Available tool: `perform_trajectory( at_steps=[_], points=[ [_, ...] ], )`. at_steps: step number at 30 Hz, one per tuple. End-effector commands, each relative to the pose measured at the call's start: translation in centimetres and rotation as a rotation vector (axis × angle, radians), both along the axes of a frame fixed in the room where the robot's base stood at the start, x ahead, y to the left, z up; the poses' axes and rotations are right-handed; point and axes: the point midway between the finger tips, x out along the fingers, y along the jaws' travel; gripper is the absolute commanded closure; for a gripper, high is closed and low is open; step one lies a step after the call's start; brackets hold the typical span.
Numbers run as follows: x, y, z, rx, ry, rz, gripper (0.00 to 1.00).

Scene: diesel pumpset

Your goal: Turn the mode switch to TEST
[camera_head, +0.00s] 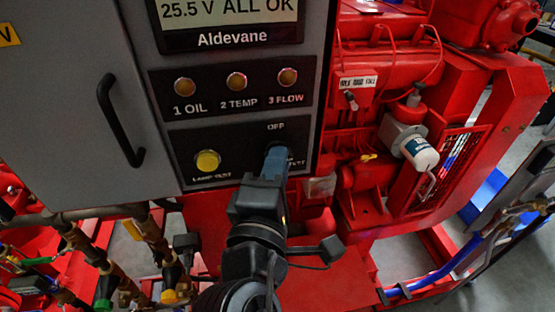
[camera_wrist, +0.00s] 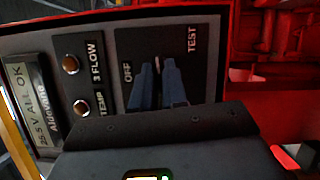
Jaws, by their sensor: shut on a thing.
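The mode switch (camera_wrist: 157,64) shows in the wrist view only as a thin pale edge between my gripper's blue fingers (camera_wrist: 159,80). The fingers are shut on it, one on each side, and hide most of it. In the wrist view, OFF is printed left of the fingers and TEST at the upper right. In the head view my gripper (camera_head: 277,158) reaches the lower right of the control panel (camera_head: 231,165), just below the OFF label, and covers the switch and part of the TEST label. I cannot tell exactly which way the switch points.
A yellow lamp test button (camera_head: 207,161) is left of my gripper. Three amber lamps (camera_head: 236,82) and a display (camera_head: 230,14) reading "25.5 V ALL OK" are above. A black door handle (camera_head: 120,121) juts out at the left. Red engine parts (camera_head: 385,70) stand close at the right.

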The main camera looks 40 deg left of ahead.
Motion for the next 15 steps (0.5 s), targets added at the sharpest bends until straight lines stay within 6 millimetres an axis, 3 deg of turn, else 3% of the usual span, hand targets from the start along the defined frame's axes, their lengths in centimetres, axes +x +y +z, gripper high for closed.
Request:
perform_trajectory(
  at_steps=[15],
  points=[
    [0.19, -0.20, 0.02, 0.090, 0.107, -0.006, 1.00]
  ],
)
